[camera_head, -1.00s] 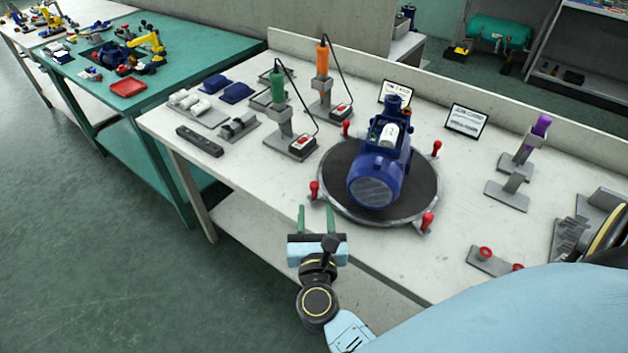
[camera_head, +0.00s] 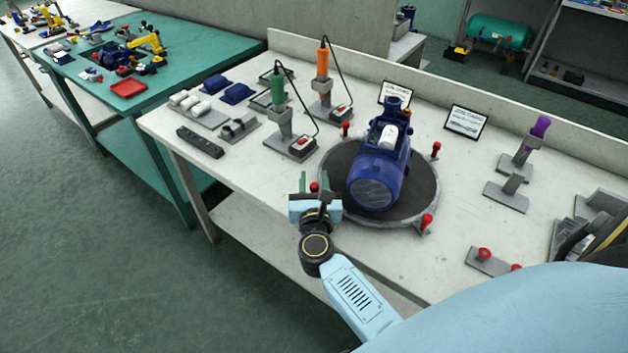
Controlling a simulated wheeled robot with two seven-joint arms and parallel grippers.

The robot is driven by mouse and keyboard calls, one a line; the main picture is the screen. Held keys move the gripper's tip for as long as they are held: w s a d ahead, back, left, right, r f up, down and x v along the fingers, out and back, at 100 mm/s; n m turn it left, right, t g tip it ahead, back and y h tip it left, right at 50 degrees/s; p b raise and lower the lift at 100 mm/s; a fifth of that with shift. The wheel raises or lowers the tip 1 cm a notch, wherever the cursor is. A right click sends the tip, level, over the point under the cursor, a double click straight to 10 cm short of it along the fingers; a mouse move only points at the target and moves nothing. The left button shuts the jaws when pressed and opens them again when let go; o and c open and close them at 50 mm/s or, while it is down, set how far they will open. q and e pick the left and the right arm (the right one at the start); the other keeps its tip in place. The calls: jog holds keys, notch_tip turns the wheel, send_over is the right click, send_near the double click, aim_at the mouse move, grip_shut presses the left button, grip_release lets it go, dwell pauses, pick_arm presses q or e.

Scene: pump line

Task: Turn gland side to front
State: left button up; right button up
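The blue pump (camera_head: 374,184) stands on a round, dark turntable (camera_head: 425,180) with a grey rim, its round ribbed end facing the front edge. Red upright handles sit around the rim: front left (camera_head: 314,187), back left (camera_head: 346,129), back right (camera_head: 436,149) and front right (camera_head: 427,221). My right gripper (camera_head: 313,182) has its green fingers apart, one on each side of the front-left handle as seen from here. I cannot tell whether they touch it. My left gripper is not in view.
Green (camera_head: 278,88) and orange (camera_head: 322,60) tools stand in holders behind left. Two signs stand behind the pump. A purple-handled tool (camera_head: 540,126) stands at right. A grey plate with red knobs (camera_head: 485,255) lies front right. Bare table lies between turntable and purple tool.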

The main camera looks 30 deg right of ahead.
grip_shut()
jog(key=shift+s, duration=0.15)
